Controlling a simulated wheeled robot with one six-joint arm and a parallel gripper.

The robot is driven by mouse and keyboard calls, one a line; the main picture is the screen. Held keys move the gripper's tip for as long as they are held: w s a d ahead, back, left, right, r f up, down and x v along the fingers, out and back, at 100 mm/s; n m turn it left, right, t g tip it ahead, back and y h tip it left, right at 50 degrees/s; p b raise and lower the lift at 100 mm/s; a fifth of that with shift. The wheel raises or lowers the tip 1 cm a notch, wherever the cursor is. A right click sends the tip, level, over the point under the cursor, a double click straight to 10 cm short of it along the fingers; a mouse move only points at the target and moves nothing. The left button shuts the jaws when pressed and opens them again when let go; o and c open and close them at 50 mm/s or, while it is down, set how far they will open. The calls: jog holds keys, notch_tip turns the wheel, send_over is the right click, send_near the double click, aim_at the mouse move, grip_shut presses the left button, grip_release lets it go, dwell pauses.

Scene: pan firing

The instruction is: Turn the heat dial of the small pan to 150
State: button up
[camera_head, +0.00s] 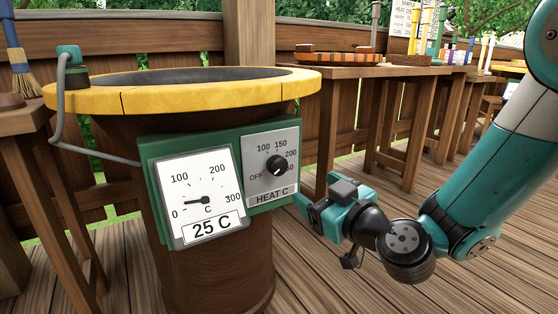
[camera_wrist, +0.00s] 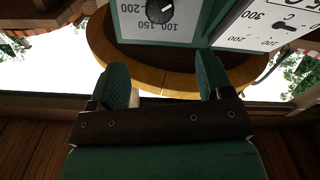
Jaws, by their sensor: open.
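The pan (camera_head: 190,98) is a round drum with a yellow rim and a dark inside. The black heat dial (camera_head: 277,166) sits on a grey plate marked OFF, 100, 150 and 200, with another mark hidden behind it. A pale line shows on the dial, but I cannot tell which mark it points to. In the wrist view the dial (camera_wrist: 159,10) shows upside down at the top edge. My gripper (camera_head: 304,203) is just right of and below the panel. Its two fingers (camera_wrist: 164,82) are apart with nothing between them, and it does not touch the dial.
A white gauge (camera_head: 207,178) left of the dial reads 25 C. A wire handle with a teal knob (camera_head: 69,55) rises at the pan's left. Wooden tables (camera_head: 340,73) stand behind. The deck floor (camera_head: 340,285) in front is clear.

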aim_at(280, 166)
jog(key=p+x, duration=1.2)
jog(key=shift+w+a+r, duration=0.15)
jog(key=shift+a, duration=0.05)
jog(key=shift+x, duration=0.8)
jog(key=c, duration=0.9)
